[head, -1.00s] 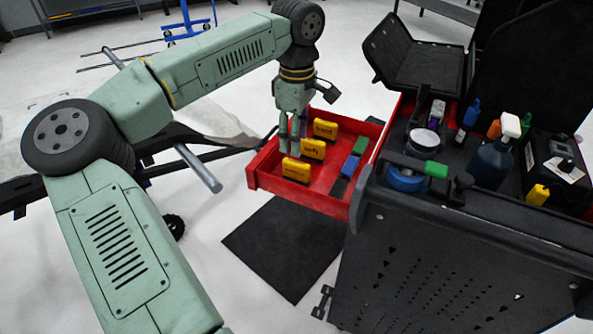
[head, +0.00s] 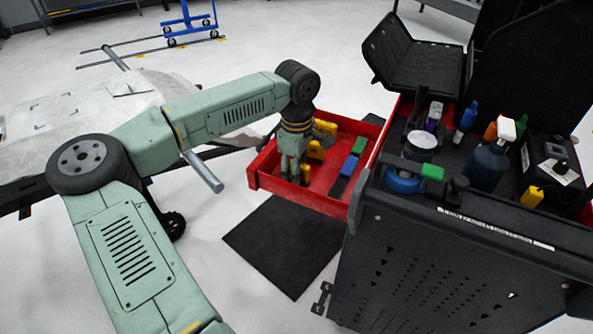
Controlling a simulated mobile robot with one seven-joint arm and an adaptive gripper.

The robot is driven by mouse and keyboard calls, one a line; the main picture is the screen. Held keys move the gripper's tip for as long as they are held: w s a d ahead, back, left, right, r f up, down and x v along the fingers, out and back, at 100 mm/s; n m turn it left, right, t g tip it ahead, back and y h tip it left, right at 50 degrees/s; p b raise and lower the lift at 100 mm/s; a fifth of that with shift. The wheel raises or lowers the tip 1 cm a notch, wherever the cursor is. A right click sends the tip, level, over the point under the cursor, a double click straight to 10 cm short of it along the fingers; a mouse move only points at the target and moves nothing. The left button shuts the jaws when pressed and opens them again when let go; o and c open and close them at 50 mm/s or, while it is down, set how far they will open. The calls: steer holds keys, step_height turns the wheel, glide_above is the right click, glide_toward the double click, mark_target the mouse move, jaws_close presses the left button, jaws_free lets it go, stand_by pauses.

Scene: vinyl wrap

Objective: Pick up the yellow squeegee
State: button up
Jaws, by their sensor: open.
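Several yellow squeegees lie in the open red drawer (head: 328,196). The far one (head: 326,127) and the middle one (head: 316,149) are partly covered by my arm's end. The near one (head: 305,173) is mostly hidden behind my gripper (head: 292,174), with only a strip of yellow showing at its right. My gripper points down into the left part of the drawer, its fingers low at the near squeegee. It is open. I cannot tell whether the fingers stand around the squeegee or touch it.
A green block (head: 359,146) and a blue block (head: 349,166) lie along the drawer's right side. The dark cart (head: 450,240) stands at the right with bottles, a tape roll (head: 403,181) and a yellow item (head: 532,196) on top. The drawer's front middle is clear.

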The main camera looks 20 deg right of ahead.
steer(key=shift+c, duration=0.6)
jaws_close()
